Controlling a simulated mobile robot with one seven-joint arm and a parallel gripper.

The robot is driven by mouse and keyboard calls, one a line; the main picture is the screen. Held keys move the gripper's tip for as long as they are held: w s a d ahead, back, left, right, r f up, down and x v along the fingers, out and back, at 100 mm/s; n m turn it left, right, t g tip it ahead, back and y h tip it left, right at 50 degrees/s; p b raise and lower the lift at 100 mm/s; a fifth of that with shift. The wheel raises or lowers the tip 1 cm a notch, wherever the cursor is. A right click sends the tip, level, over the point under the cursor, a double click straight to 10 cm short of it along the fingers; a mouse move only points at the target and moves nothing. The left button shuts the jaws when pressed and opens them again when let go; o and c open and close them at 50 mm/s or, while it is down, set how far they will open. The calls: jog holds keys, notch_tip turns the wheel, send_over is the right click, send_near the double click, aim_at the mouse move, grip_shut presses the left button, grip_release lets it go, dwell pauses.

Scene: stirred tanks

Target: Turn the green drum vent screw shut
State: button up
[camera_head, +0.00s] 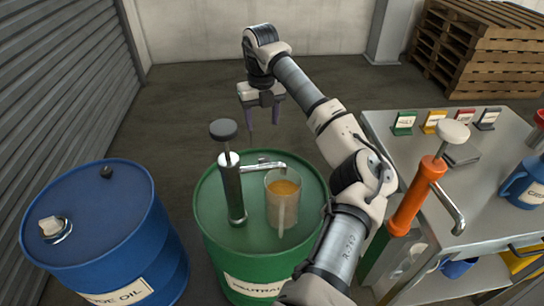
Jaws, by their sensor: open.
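The green drum (210,205) stands upright at the center, with a pale label on its front. A clear jug (282,205) of amber liquid stands on the lid under the spout. I cannot pick out the vent screw on this drum; the pump, jug or my arm may hide it. My gripper (262,118) is open, fingers pointing down, above and behind the drum's far rim. It appears empty and apart from the drum.
A blue drum (110,235) with a dark cap and a pale cap stands left. An orange pump (418,195) stands at right beside a grey bench (400,150) with several colored cards and a blue jug (523,185). Pallets (475,55) are stacked behind. Floor behind the drums is clear.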

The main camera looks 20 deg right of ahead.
aim_at(265, 160)
jog(key=f+p, duration=0.1)
jog(key=f, duration=0.6)
jog(key=f+p, duration=0.1)
jog(key=f, duration=0.6)
jog(key=shift+d, duration=0.2)
jog(key=shift+r, duration=0.1)
jog(key=c, duration=1)
jog(key=shift+o, duration=0.2)
